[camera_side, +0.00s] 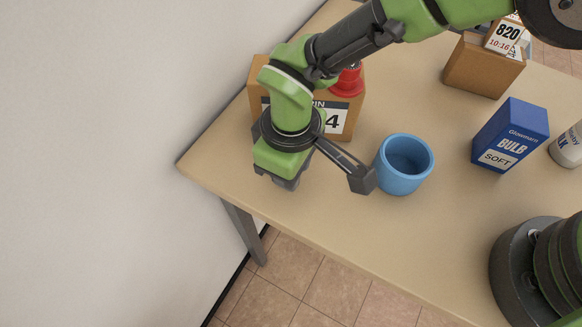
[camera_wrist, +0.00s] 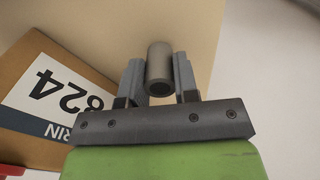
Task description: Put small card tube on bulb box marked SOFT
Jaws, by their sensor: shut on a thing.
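A small grey-brown card tube (camera_wrist: 159,62) sits between the two fingers of my gripper (camera_wrist: 158,78) in the wrist view, its dark open end facing the camera. My gripper (camera_side: 287,182) is shut on it. In the side view the gripper is near the left end of the table, pointing down, and hides the tube. The blue bulb box (camera_side: 511,132) marked SOFT stands upright on the table at the right, well away from my gripper. Its top looks bare.
A brown carton (camera_side: 260,75) with a label ending in 4 stands behind my gripper, with a red object (camera_side: 347,82) by it. A blue cup (camera_side: 404,160) stands between gripper and bulb box. Another carton (camera_side: 480,68) and a white container (camera_side: 568,148) are at the right.

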